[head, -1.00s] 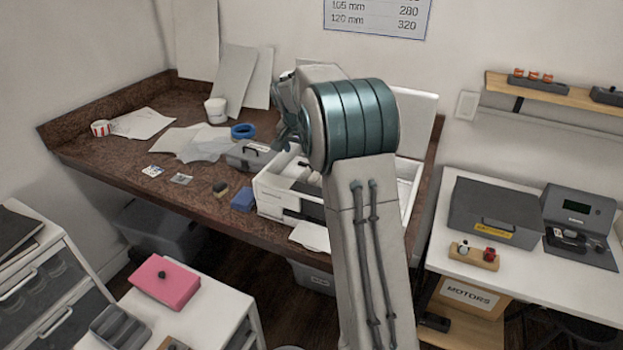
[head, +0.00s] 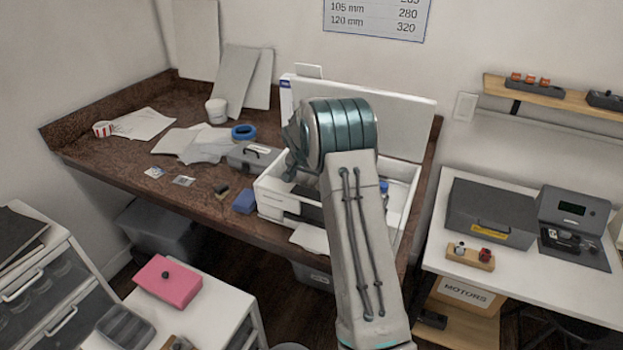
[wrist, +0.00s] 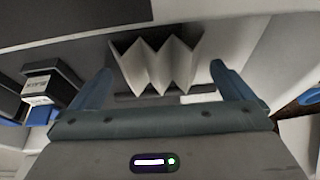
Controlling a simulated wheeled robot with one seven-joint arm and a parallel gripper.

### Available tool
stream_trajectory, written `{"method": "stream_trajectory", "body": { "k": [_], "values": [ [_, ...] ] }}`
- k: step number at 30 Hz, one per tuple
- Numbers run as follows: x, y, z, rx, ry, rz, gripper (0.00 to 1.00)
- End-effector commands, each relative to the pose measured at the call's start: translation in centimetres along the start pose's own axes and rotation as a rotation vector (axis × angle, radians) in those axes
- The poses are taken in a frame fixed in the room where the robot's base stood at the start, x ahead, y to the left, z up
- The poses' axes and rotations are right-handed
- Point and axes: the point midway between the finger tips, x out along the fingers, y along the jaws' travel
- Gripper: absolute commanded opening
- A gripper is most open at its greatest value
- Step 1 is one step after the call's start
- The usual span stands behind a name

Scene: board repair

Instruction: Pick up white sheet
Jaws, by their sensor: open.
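A white sheet (wrist: 155,65), folded in zigzag pleats, shows in the wrist view, ahead of and between the fingers of my gripper (wrist: 160,75). The fingers are open on either side of it, with nothing gripped; I cannot tell how far away it is. In the head view my arm hides the fingertips and the pleated sheet. The arm reaches over a white printer (head: 270,198) with its lid (head: 405,122) raised at the back. A flat white sheet (head: 309,238) lies at the printer's front.
Loose papers (head: 200,142), blue tape (head: 243,132), a grey box (head: 250,156) and a blue block (head: 244,201) stand left of the printer on the brown bench (head: 110,165). A white table (head: 435,258) with a grey case (head: 492,212) is at the right.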

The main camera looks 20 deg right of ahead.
Motion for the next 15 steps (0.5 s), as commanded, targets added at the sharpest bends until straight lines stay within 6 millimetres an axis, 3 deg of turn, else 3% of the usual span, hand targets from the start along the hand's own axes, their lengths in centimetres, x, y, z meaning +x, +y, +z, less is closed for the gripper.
{"method": "stream_trajectory", "body": {
  "k": [6, 11, 15],
  "values": [
    [0.08, -0.01, 0.03, 0.0, 0.0, 0.0, 1.0],
    [0.07, -0.01, 0.03, 0.0, 0.0, 0.0, 0.58],
    [0.06, -0.01, 0.03, 0.0, 0.0, 0.0, 0.58]
  ]
}}
